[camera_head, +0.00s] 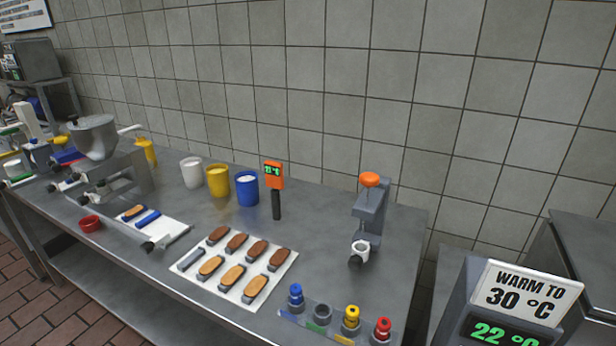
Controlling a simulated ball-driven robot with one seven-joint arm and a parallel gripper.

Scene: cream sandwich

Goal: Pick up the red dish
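The red dish (90,223) is a small round bowl near the front edge of the steel table (330,215), at the left. It stands upright, just left of a white board with a blue-handled tool. It looks empty, but it is too small to be sure. My gripper is not in view.
A white board (172,229) and a sheet (221,298) with several brown and tan biscuits lie right of the dish. A grey hopper machine (95,140) stands behind it. White, yellow and blue tubs (247,190), an orange thermometer (274,175) and a press (371,210) stand farther right.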

